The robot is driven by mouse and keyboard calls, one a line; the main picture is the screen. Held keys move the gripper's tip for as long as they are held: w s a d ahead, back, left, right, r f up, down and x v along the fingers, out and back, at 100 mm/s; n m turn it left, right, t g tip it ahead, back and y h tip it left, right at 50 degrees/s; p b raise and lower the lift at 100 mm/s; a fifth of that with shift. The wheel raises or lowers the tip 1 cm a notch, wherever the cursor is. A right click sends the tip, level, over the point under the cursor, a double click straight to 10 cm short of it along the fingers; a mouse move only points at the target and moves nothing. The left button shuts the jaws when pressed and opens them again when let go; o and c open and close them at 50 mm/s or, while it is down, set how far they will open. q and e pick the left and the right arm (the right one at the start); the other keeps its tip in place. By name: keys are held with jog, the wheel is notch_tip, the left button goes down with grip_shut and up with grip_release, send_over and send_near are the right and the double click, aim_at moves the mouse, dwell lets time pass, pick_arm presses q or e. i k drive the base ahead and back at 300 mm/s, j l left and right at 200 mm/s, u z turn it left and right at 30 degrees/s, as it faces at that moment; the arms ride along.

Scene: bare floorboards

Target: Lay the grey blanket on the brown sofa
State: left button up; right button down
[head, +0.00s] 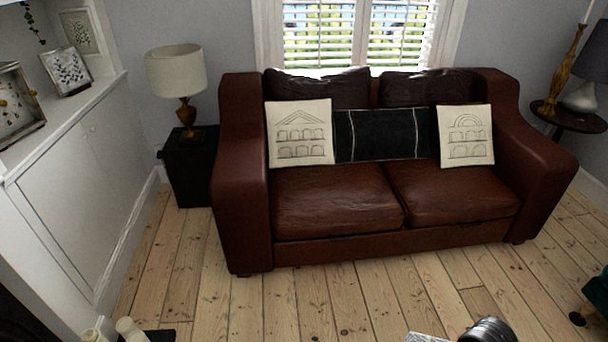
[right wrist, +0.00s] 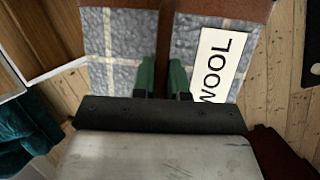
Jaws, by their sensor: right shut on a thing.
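The brown sofa (head: 335,198) stands against the back wall under the window, with two pale printed cushions and a black cushion along its backrest. The grey blanket (right wrist: 125,65) fills the upper part of the right wrist view; it has pale lines, brown bands and a white label reading WOOL. My right gripper (right wrist: 163,75) has its green fingers shut on the blanket at the middle brown band. In the head view, a grey-white edge, likely the blanket (head: 428,338), shows at the bottom beside my arm, apart from the sofa. My left gripper is not in view.
A black side table (head: 188,170) with a lamp (head: 177,75) stands left of the sofa. A dark round table (head: 570,117) is at the right. Part of a green seat (head: 597,292) is at the right edge. The floorboards (head: 340,295) before the sofa are clear.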

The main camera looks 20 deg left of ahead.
aim_at(326, 192)
jog(key=i+j+u, duration=0.1)
jog(key=i+j, duration=0.15)
jog(key=i, duration=0.3)
jog(key=i+j, duration=0.15)
jog(key=i, duration=0.4)
jog(key=i+l+u, duration=0.1)
jog(key=i+u, duration=0.15)
jog(key=i+l+u, duration=0.2)
jog(key=i, duration=0.25)
jog(key=i+l+u, duration=0.15)
jog(key=u, duration=0.3)
jog(key=i+l+u, duration=0.1)
jog(key=l+u, duration=0.2)
jog(key=u, duration=0.15)
jog(key=i+l+u, duration=0.1)
jog(key=l+u, duration=0.2)
jog(key=u, duration=0.15)
jog(key=l+u, duration=0.7)
jog(key=l, duration=0.1)
